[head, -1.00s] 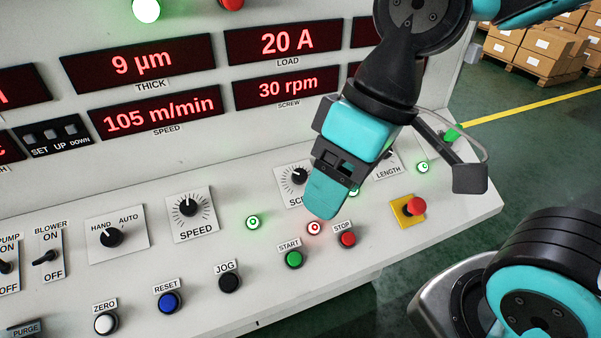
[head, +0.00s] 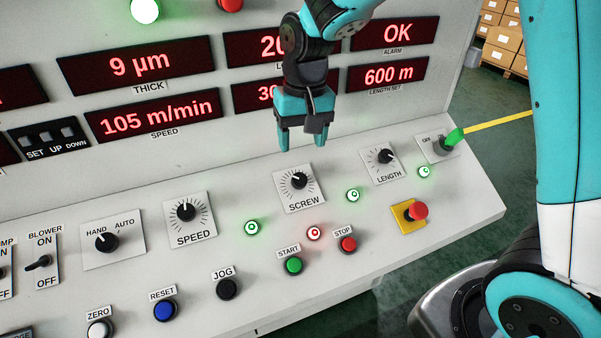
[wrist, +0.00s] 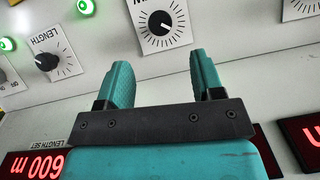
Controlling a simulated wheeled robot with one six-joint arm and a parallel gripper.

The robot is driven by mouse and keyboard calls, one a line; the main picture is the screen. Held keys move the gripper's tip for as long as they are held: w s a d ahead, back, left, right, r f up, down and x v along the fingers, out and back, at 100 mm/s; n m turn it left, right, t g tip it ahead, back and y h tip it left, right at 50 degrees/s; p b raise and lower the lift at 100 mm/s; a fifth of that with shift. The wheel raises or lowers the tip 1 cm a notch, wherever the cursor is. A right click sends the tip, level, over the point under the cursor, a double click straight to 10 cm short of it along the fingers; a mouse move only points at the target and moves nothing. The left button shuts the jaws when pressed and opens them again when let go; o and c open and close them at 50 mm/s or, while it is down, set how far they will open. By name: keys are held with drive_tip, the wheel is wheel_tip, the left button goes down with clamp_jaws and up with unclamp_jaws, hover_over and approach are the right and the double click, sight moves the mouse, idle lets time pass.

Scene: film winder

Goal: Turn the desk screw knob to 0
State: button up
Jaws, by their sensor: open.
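The screw knob (head: 298,181) is black with a white pointer line, on a white dial plate marked SCREW on the sloping desk. Its pointer is turned toward the upper left in the head view. In the wrist view the screw knob (wrist: 160,23) lies beyond and between the fingertips. My gripper (head: 303,145) is open and empty, fingers pointing down, above and behind the knob, apart from it. It also shows in the wrist view (wrist: 150,70). My gripper and arm partly cover the SCREW and LOAD displays.
The length knob (head: 385,157) is right of the screw knob, the speed knob (head: 186,211) left. Lit lamps (head: 314,233), a green start button (head: 293,265), a red stop button (head: 348,244) and an emergency stop (head: 417,212) sit nearby. The upright display panel stands behind.

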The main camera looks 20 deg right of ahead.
sight(300, 178)
drive_tip(key=f+p, duration=0.1)
drive_tip(key=f, duration=0.8)
drive_tip(key=shift+a+f+p, duration=0.2)
drive_tip(key=shift+f+p, duration=0.2)
drive_tip(key=c, duration=0.9)
